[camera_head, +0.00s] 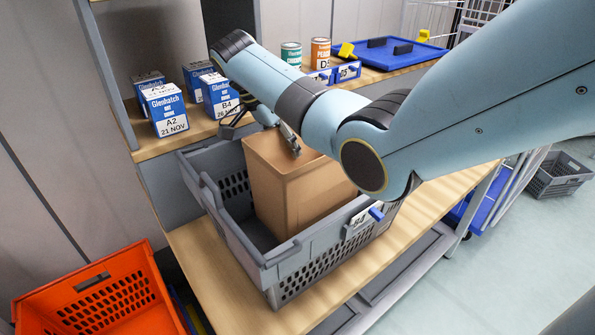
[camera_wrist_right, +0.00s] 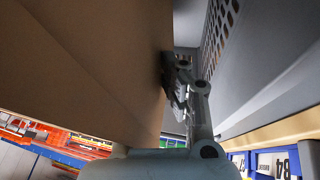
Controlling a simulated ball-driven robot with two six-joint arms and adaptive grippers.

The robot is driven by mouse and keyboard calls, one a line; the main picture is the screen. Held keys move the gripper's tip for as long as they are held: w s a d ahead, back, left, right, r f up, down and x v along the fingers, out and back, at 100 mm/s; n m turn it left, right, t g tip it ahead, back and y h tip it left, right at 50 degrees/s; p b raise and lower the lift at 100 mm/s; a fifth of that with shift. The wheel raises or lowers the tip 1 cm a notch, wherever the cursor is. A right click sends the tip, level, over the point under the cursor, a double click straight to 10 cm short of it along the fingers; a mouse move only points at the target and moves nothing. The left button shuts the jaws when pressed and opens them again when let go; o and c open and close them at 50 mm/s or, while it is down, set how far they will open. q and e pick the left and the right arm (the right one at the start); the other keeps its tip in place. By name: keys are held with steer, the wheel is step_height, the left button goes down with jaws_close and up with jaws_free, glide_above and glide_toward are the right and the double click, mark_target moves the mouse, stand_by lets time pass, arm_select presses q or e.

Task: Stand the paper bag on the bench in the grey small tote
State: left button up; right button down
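The brown paper bag (camera_head: 292,200) is upright and open at the top, inside the grey small tote (camera_head: 226,232) on the wooden bench. Its lower end is within the tote walls; whether its base rests fully on the floor is hard to tell. My right gripper (camera_head: 288,138) is at the bag's far top rim, with one finger over the opening. In the right wrist view, a finger of the gripper (camera_wrist_right: 178,80) lies against the bag's edge (camera_wrist_right: 90,70), between bag and tote wall (camera_wrist_right: 270,60). The other finger is hidden, so its grip is unclear. My left gripper is not in view.
Blue-and-white boxes (camera_head: 166,110) stand on the shelf behind the tote. Two cans (camera_head: 320,52) and a blue tray (camera_head: 390,52) are further right. An orange tote (camera_head: 100,295) is at lower left. Bare bench (camera_head: 215,275) shows in front of the grey tote.

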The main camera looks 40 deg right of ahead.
mark_target(272, 141)
step_height(272, 141, down, 6)
steer(key=shift+f, duration=0.2)
steer(key=shift+f+b, duration=0.15)
steer(key=shift+b, duration=0.2)
steer(key=c, duration=1.5)
jaws_free()
steer(key=v, duration=0.9)
steer(key=p+v, duration=0.1)
steer(key=v, duration=0.2)
steer(key=shift+r, duration=0.25)
